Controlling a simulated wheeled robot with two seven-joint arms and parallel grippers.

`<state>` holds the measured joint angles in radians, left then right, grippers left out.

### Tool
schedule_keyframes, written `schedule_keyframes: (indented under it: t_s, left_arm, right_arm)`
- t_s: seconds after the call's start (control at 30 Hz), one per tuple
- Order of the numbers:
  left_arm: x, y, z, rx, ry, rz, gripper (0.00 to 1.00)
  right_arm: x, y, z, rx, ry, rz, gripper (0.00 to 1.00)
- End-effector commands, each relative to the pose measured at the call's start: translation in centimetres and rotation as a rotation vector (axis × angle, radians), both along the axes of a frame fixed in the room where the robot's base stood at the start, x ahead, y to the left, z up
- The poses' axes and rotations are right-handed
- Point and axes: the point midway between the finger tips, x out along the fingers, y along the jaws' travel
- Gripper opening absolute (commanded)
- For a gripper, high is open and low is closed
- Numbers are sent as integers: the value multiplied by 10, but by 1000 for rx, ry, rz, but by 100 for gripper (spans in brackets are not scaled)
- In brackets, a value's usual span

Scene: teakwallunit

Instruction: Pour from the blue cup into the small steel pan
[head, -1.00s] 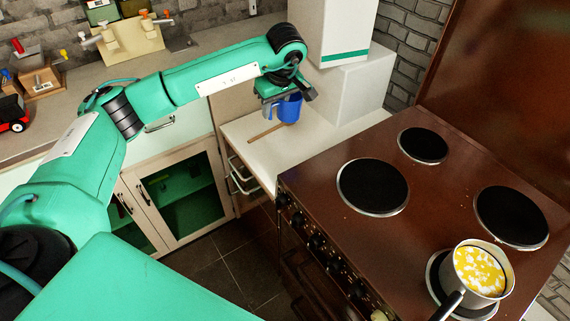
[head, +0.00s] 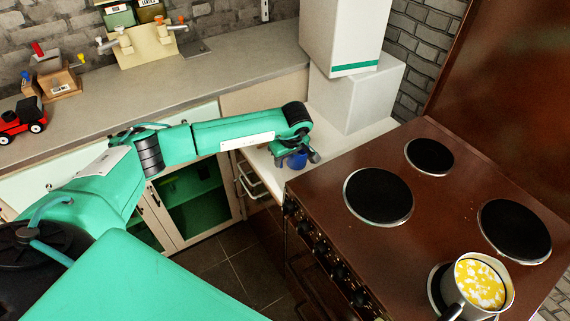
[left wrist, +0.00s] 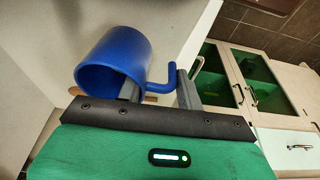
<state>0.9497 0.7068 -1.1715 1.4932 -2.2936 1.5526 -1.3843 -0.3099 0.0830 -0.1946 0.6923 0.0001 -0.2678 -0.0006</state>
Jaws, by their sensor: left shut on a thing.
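The blue cup (head: 297,160) is in my left gripper (head: 294,154), beside the stove's left edge and over the white counter. In the left wrist view the cup (left wrist: 113,62) shows its rim and open mouth. The left gripper (left wrist: 160,92) is shut on the cup at its handle side. The cup's contents cannot be seen. The small steel pan (head: 478,286) stands on the front right burner of the brown stove, holding yellow stuff with white pieces. It is well to the right of the cup. My right gripper is not in view.
The brown stove (head: 375,235) has several black hotplates, bare apart from the pan's. Tall white boxes (head: 357,95) stand behind the cup. A red toy truck (head: 22,117) and a knob board sit on the grey counter at left.

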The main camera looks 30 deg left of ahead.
Motion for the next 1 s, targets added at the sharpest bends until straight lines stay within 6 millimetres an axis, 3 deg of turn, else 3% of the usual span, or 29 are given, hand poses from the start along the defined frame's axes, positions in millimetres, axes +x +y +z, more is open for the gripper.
schedule_keyframes:
  t_s: [0.2,0.43,0.47,0.53,0.97,1.0]
  left_arm:
    - [-1,0,-30,0,2,1,0]
    - [-1,0,-35,0,2,0,0]
    - [-1,0,-36,0,4,0,42]
    - [-1,0,-35,0,4,0,56]
    - [-1,0,-39,-2,3,1,58]
    - [0,-2,-32,-1,-2,-1,58]
  right_arm:
    - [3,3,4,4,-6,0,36]
    - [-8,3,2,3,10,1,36]
    - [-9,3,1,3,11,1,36]
    - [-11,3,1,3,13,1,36]
    - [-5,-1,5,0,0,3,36]
    - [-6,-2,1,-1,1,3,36]
